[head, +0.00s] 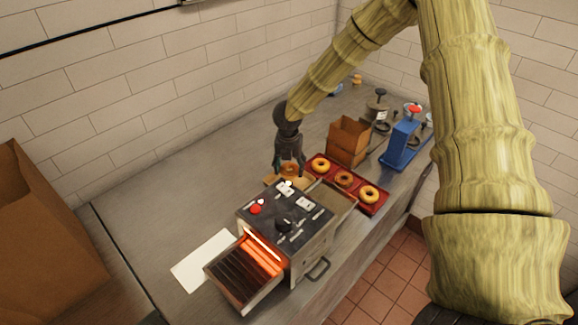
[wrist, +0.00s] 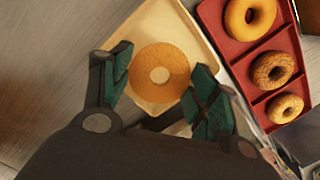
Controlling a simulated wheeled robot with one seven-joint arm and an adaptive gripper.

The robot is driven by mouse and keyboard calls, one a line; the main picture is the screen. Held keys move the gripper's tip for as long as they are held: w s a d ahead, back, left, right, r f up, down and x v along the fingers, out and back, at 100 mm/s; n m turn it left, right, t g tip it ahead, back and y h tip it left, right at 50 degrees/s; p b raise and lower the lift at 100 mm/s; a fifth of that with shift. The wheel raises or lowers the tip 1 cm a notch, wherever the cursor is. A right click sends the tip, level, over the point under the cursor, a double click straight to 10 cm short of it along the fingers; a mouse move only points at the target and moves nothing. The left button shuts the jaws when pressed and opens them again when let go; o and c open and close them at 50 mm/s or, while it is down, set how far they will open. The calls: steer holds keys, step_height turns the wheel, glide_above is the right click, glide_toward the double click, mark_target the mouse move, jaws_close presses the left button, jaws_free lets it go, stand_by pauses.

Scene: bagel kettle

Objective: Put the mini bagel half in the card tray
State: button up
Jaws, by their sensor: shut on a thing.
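The mini bagel half (wrist: 145,62) is a round, orange-brown piece with a centre hole, in the middle of the wrist view. My gripper (wrist: 162,82) is shut on it, with a green-padded finger at each side. In the head view my gripper (head: 290,162) points down behind the toaster, and the bagel half (head: 289,170) shows between its fingers. The cream card tray (wrist: 152,22) lies beneath the bagel half in the wrist view. In the head view the card tray (head: 270,180) is partly hidden by the toaster. The gap between bagel half and tray is hard to judge.
A toaster oven (head: 289,212) with a glowing open drawer (head: 232,283) stands in front. A red tray (head: 377,208) with three bagels lies right of the card tray. A brown box (head: 347,145) and blue device (head: 401,146) stand behind. The counter's left is mostly clear.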

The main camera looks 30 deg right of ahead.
steer(key=shift+f+b, duration=1.6)
steer(key=shift+f, duration=1.1)
steer(key=o, duration=0.9)
steer(key=shift+o, duration=0.6)
steer(key=shift+o, duration=1.2)
steer(key=shift+r, duration=0.15)
step_height(320, 180, up, 7)
steer(key=p, duration=0.4)
